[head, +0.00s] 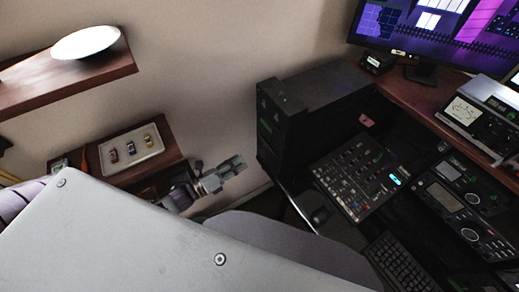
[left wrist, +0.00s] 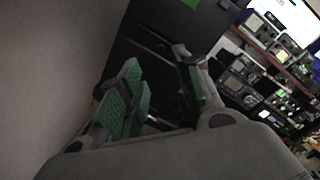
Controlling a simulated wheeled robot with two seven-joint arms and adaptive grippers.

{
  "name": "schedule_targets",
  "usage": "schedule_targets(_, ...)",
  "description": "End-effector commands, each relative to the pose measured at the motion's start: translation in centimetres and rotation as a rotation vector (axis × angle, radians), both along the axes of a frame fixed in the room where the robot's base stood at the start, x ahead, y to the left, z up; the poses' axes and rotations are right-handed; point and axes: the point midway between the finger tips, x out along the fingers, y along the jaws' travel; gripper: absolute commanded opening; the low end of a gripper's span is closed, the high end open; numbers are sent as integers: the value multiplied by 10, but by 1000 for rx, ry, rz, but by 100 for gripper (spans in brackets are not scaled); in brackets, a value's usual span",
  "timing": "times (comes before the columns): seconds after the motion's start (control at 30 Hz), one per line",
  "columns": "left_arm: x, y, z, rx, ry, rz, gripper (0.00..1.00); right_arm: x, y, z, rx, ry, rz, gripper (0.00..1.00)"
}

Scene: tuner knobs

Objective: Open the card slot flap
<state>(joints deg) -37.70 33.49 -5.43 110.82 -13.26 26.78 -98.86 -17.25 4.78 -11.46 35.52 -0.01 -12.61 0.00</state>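I cannot make out a card slot flap in either view. The devices at the right of the head view include a black radio unit with knobs (head: 463,205), a mixer panel with many knobs and a lit cyan display (head: 355,175), and a unit with a pale dial (head: 470,112). My left gripper (head: 236,166) is in front of the wall, left of the black cabinet and well apart from these devices. In the left wrist view its green-padded fingers (left wrist: 160,70) stand apart with nothing between them. My right gripper is not in view.
A black cabinet (head: 325,95) stands between my left gripper and the desk (head: 415,100). A monitor (head: 440,30) is at the upper right, a keyboard (head: 398,262) at the lower right. A shelf (head: 110,70) holds a white dish. A tray (head: 107,160) holds small toy cars.

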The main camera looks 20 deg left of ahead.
Motion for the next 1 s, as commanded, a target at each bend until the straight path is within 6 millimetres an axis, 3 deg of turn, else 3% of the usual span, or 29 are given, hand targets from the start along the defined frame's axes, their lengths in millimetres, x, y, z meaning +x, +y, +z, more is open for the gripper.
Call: schedule_targets(1.0, 62, -39, 1, 0, -2, 0, 34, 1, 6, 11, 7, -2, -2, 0)
